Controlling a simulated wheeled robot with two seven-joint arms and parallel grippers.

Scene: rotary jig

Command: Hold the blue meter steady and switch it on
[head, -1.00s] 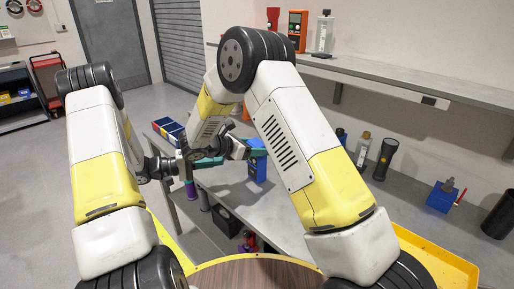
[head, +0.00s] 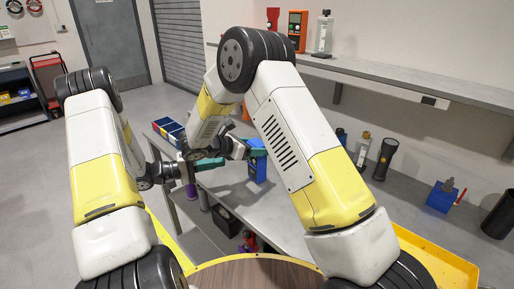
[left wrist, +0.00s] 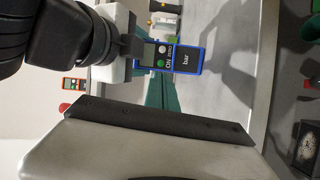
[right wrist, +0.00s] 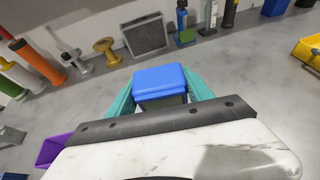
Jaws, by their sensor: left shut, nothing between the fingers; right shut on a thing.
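The blue meter (head: 257,168) is held above the grey bench. My left gripper (head: 215,162) is shut and empty, to the left of the meter in the head view. Its teal fingers (left wrist: 160,88) show near the meter in the left wrist view; whether they touch it I cannot tell.
An orange meter (head: 297,30) stands on the wall shelf (head: 400,80). A black torch (head: 384,158), a blue block (head: 441,197) and a black cylinder (head: 499,215) stand along the bench's back. A yellow tray (head: 440,262) is at the front right.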

